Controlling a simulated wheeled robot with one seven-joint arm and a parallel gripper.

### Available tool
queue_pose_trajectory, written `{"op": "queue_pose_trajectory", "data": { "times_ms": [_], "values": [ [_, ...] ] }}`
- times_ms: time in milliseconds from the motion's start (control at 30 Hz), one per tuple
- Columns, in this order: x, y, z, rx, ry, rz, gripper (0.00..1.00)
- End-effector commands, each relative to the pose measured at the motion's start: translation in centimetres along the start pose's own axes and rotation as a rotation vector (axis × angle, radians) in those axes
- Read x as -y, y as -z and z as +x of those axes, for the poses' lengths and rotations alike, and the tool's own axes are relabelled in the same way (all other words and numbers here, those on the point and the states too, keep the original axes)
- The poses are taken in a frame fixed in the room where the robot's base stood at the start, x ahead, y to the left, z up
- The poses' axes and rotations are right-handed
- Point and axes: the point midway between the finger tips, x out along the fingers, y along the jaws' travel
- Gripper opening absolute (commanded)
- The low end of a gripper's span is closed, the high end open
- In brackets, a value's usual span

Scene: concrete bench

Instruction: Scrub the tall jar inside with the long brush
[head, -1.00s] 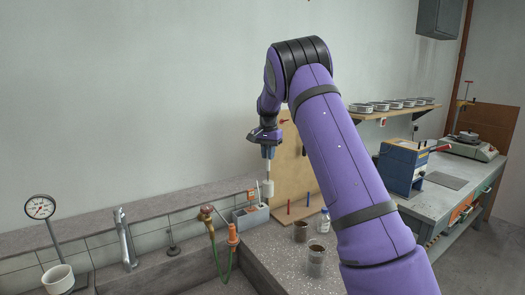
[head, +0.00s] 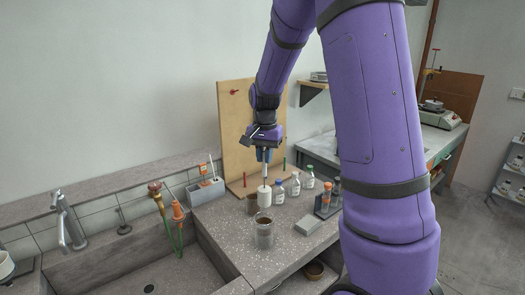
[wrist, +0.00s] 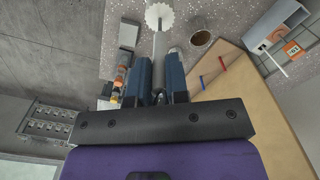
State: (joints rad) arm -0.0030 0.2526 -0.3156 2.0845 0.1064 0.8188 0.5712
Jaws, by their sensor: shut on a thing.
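My gripper (head: 264,153) points down, shut on the handle of the long brush. The white brush head (head: 264,196) hangs upright below it, and also shows at the top of the wrist view (wrist: 160,14). A tall grey see-through jar (head: 264,234) stands on the speckled bench just below and in front of the brush head in the head view. The head appears to be above its rim, outside the jar; exact alignment is unclear. A second, brownish jar (head: 251,204) stands behind it, partly hidden by the brush.
Small bottles (head: 279,192) and a rack with an orange item (head: 326,200) stand to the right, near a grey block (head: 309,227). A wooden board (head: 236,130) rises behind. The sink (head: 165,262) lies left, with a grey caddy (head: 205,191) at its back edge.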

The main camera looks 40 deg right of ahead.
Motion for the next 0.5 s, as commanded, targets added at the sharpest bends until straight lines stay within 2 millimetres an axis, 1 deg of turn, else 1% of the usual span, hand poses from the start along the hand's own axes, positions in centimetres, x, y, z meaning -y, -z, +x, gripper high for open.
{"op": "queue_pose_trajectory", "data": {
  "times_ms": [500],
  "values": [
    [0.0, 0.1, 3.0, 0.0, -0.001, 0.001, 0.0]
  ]
}}
